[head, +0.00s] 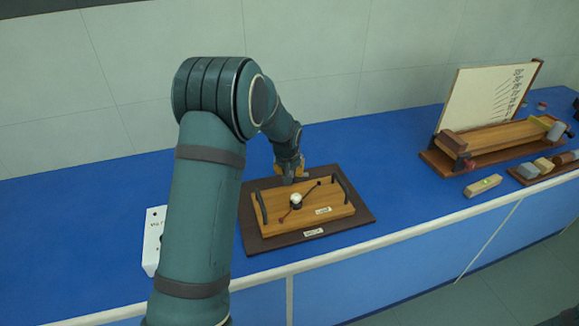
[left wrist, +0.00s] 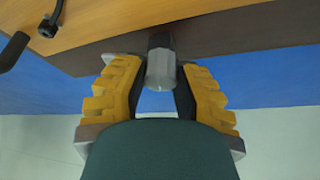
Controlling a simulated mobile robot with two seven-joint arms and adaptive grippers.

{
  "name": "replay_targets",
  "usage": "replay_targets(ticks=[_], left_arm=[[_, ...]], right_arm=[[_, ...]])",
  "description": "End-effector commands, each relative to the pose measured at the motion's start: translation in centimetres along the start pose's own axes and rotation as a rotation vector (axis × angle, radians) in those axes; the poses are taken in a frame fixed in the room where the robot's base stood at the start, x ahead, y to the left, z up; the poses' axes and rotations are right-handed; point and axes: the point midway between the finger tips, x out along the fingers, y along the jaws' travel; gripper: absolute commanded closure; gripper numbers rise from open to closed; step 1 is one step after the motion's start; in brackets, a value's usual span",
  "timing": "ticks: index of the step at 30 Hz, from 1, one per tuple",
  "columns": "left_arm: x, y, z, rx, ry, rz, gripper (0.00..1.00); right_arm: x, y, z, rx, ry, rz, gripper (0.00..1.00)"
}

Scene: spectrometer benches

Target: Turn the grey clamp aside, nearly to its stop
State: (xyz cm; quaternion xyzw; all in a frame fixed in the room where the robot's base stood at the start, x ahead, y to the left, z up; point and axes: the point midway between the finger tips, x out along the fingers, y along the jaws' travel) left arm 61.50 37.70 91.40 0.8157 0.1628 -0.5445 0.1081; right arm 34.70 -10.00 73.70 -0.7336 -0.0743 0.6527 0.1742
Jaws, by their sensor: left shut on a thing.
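The grey clamp (left wrist: 160,68) is a short grey knob on a dark stem at the edge of a wooden board (left wrist: 110,18) in the left wrist view. My left gripper (left wrist: 160,84) has its yellow fingers on both sides of the clamp and is shut on it. In the head view my left gripper (head: 291,172) is at the back edge of the board (head: 325,217), and it hides the clamp there. My right gripper is in neither view.
The board carries a white knob (head: 296,198) with a thin dark lever, and two black handles. It lies on a dark base (head: 262,243) on the blue bench (head: 90,240). A wooden instrument (head: 490,138) with a chart stands at right. Blue bench lies clear between them.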

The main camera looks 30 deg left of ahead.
Motion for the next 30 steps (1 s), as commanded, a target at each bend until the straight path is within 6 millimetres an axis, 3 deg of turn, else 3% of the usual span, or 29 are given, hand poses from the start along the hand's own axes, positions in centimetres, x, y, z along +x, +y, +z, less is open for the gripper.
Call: replay_targets(ticks=[13, 30], left_arm=[[-0.1, 0.1, -0.1, -0.258, 0.003, -0.107, 1.0], [0.0, -0.1, -0.1, -0.321, 0.004, -0.131, 1.0]], right_arm=[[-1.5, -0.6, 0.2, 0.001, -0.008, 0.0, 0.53], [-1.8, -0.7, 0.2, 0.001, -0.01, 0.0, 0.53]])
